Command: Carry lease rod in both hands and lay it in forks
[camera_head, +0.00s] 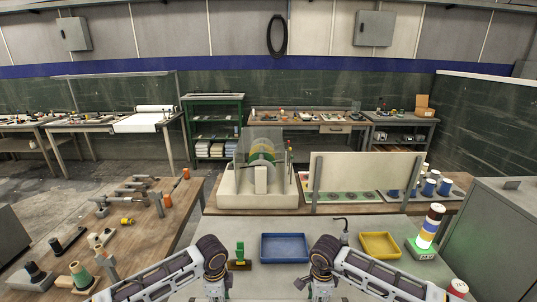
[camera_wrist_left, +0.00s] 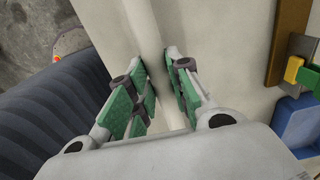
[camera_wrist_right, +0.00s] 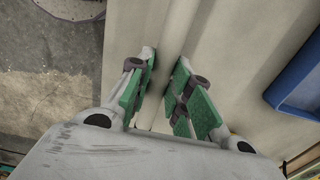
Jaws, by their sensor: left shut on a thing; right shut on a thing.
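The lease rod is a pale, cream-coloured rod. In the left wrist view the rod (camera_wrist_left: 147,24) runs between the green-padded fingers of my left gripper (camera_wrist_left: 160,62), which is shut on it. In the right wrist view the rod (camera_wrist_right: 181,25) runs between the fingers of my right gripper (camera_wrist_right: 165,62), also shut on it. In the head view my left gripper (camera_head: 217,288) and right gripper (camera_head: 322,288) are low over the near bench, side by side and apart. The rod is hard to make out there. I cannot make out the forks for certain.
A blue tray (camera_head: 285,261) and a yellow tray (camera_head: 380,258) lie on the grey bench. A machine with discs (camera_head: 257,185) and an upright panel (camera_head: 358,172) stand behind. A wooden table (camera_head: 150,235) with parts is at left.

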